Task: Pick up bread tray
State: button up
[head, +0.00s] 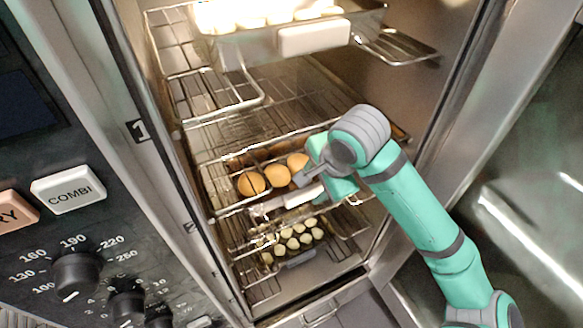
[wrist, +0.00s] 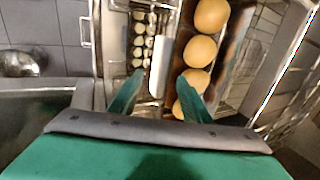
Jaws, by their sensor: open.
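The bread tray (wrist: 236,50) is dark and holds several round golden-brown rolls (wrist: 200,50). In the head view the rolls (head: 277,176) sit at mid-height in the oven. A white handle (wrist: 158,65) runs along the tray's front side. My gripper (wrist: 164,78) is open, with its green fingers pointing toward the tray. In the wrist view the handle appears between the fingertips, and the right finger overlaps the nearest roll. In the head view my gripper (head: 318,180) is inside the oven at the tray's right end, hiding part of it. Contact cannot be told.
A lower tray (head: 300,258) of small pale pieces sits below. An upper tray with a white handle (head: 314,37) is above. Wire racks (head: 250,125) surround my gripper. The oven's right frame (head: 450,120) is close to my arm. A control panel (head: 70,230) is at left.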

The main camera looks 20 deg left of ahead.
aim_at(307, 192)
jog(key=x, duration=0.2)
jog(key=shift+w+a+f, duration=0.1)
jog(key=shift+w+f, duration=0.05)
jog(key=shift+f, duration=0.15)
jog(key=shift+x, duration=2.65)
jog(key=shift+a, duration=0.1)
jog(key=shift+s, duration=0.25)
grip_shut()
jog(key=shift+r, duration=0.1)
